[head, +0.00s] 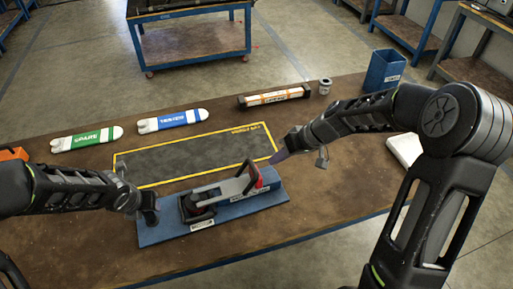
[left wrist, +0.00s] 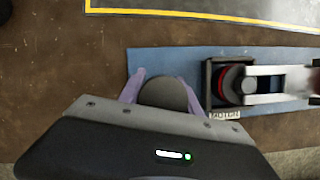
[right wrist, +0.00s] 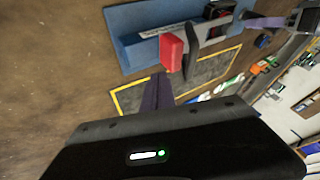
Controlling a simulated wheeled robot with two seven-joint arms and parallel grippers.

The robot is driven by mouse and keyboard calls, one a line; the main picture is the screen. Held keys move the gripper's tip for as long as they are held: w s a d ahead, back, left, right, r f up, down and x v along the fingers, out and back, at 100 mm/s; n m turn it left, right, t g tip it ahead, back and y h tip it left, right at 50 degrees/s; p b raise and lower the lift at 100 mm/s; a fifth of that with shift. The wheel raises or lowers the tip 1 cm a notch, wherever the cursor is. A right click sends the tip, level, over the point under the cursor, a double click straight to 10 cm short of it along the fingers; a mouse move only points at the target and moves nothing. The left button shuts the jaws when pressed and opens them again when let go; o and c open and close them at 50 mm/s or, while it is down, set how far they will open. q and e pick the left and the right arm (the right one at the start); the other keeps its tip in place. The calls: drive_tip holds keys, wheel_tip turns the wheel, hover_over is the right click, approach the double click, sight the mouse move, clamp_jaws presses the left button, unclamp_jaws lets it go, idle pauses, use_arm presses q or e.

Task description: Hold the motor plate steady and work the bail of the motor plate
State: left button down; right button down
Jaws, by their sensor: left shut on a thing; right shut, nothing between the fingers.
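The blue motor plate (head: 152,235) lies on the brown table and carries a motor with a dark frame (head: 196,207) and a red ring (left wrist: 233,84). The grey bail (head: 232,186) runs from the motor towards the right end of the plate, where a red grip (right wrist: 172,53) shows. My left gripper (head: 152,210) is at the plate's left end. In the left wrist view its purple fingers (left wrist: 162,88) are on both sides of a dark round knob (left wrist: 163,97). My right gripper (head: 277,155) is shut and empty, just beyond the red grip and apart from it.
A yellow-edged dark mat (head: 150,166) lies behind the plate. A green-labelled bar (head: 87,138), a blue-labelled bar (head: 172,120) and an orange-labelled bar (head: 274,97) lie farther back. A small can (head: 325,86) and a blue bin (head: 384,70) stand at the back right.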

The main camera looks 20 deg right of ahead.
drive_tip(key=shift+s+a+r, duration=0.1)
drive_tip(key=shift+a, duration=1.8)
